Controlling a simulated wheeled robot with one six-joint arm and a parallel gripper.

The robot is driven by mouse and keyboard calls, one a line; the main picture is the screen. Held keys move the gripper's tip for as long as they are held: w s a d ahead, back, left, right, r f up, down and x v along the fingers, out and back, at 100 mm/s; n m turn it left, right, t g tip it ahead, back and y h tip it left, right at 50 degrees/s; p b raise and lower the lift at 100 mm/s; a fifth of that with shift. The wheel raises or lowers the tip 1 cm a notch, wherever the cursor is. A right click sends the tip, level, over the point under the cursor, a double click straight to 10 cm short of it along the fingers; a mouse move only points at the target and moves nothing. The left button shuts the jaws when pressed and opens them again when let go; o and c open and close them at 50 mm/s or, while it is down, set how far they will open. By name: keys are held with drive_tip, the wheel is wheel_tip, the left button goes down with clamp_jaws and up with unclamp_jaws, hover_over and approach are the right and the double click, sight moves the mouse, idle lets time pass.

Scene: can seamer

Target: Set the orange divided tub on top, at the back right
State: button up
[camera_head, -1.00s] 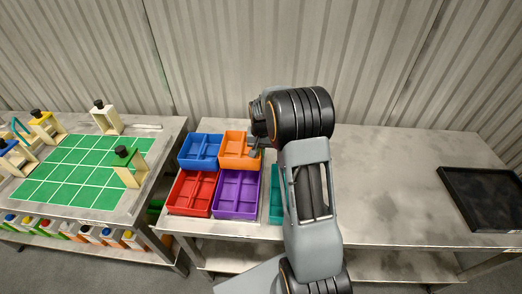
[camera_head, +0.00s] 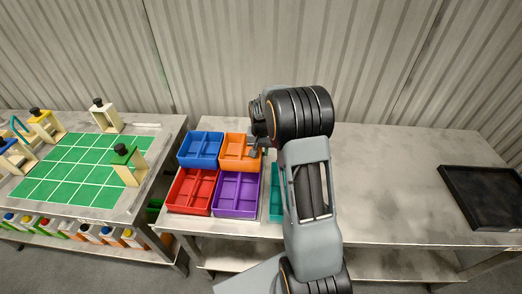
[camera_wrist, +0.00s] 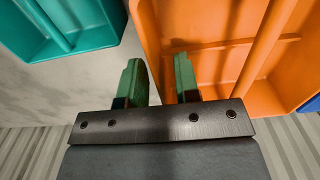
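The orange divided tub (camera_head: 238,151) stands at the back right of a close block of tubs on the middle table. The blue tub (camera_head: 200,150) is to its left and the purple tub (camera_head: 236,194) in front of it. My gripper (camera_head: 256,150) is at the orange tub's right wall, partly hidden by my arm. In the wrist view my gripper (camera_wrist: 160,78) has its two green fingertips apart, one outside and one inside the wall of the orange tub (camera_wrist: 215,60). I cannot tell whether either finger touches it.
A red tub (camera_head: 191,192) is at the front left of the block. A teal tub (camera_head: 276,196) is mostly hidden behind my arm; it also shows in the wrist view (camera_wrist: 85,38). A black tray (camera_head: 485,198) lies far right. The table between is clear.

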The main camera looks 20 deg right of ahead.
wheel_tip(320, 180, up, 12)
drive_tip(key=s+a+r+n+t, duration=0.1)
drive_tip(key=s+a+r, duration=0.3)
drive_tip(key=s+r, duration=0.1)
drive_tip(key=s+a+f+n+t, duration=0.1)
drive_tip(key=s+a+n+t, duration=0.2)
drive_tip(key=s, duration=1.4)
drive_tip(key=shift+a+n+b, duration=0.3)
drive_tip(key=shift+a+n, duration=0.6)
drive_tip(key=shift+a, duration=0.9)
drive_tip(key=shift+f, duration=0.1)
